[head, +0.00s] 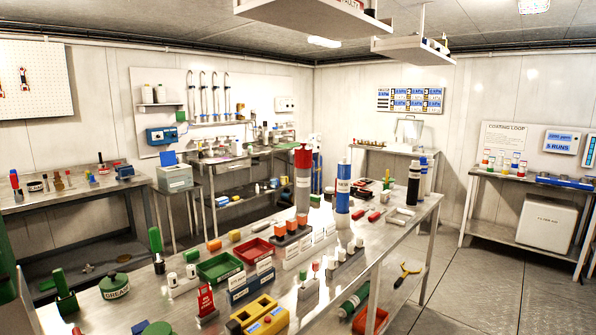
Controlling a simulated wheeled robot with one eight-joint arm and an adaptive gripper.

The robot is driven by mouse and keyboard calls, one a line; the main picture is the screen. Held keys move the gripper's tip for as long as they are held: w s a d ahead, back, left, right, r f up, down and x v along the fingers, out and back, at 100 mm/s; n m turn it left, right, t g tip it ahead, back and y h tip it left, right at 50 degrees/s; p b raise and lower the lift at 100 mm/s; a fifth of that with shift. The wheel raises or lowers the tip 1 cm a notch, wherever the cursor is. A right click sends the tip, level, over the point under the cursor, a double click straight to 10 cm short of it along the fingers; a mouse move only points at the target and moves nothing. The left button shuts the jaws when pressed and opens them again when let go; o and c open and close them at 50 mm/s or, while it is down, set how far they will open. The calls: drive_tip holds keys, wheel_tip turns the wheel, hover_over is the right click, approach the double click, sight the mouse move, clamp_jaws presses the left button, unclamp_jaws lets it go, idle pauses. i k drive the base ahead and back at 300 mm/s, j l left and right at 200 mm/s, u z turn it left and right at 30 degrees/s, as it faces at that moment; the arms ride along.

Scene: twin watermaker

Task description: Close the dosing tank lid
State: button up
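A grey box (175,182) stands on a small metal stand left of centre, beyond the near bench. A blue flap (168,158) stands raised at its back edge, like an open lid. The box has a small label that is too small to read, so I cannot confirm that it is the dosing tank. A pale box with an upright, frame-like panel (409,131) stands on the back table; I cannot tell what it is. My gripper is not in view.
A long metal bench (335,268) crowded with red and green trays, blocks and upright cylinders fills the foreground. A side bench (80,192) stands at left and a shelf table (530,180) at right. The floor (485,285) at right is largely clear.

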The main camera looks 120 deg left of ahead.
sight(168, 158)
drive_tip(key=u, duration=4.7)
drive_tip(key=i+l+z, duration=0.2)
drive_tip(key=l, duration=0.2)
drive_tip(key=l+z, duration=0.2)
drive_tip(key=l, duration=0.2)
drive_tip(key=i+l+z, duration=0.2)
drive_tip(key=l, duration=0.15)
drive_tip(key=i+l+z, duration=1.25)
drive_tip(key=i+z, duration=0.25)
drive_tip(key=i, duration=3.7)
drive_tip(key=i+l+u, duration=0.2)
drive_tip(key=i, duration=0.2)
drive_tip(key=i+u, duration=0.25)
drive_tip(key=i, duration=0.2)
drive_tip(key=i+l+u, duration=0.2)
drive_tip(key=i+l, duration=0.05)
drive_tip(key=i, duration=0.1)
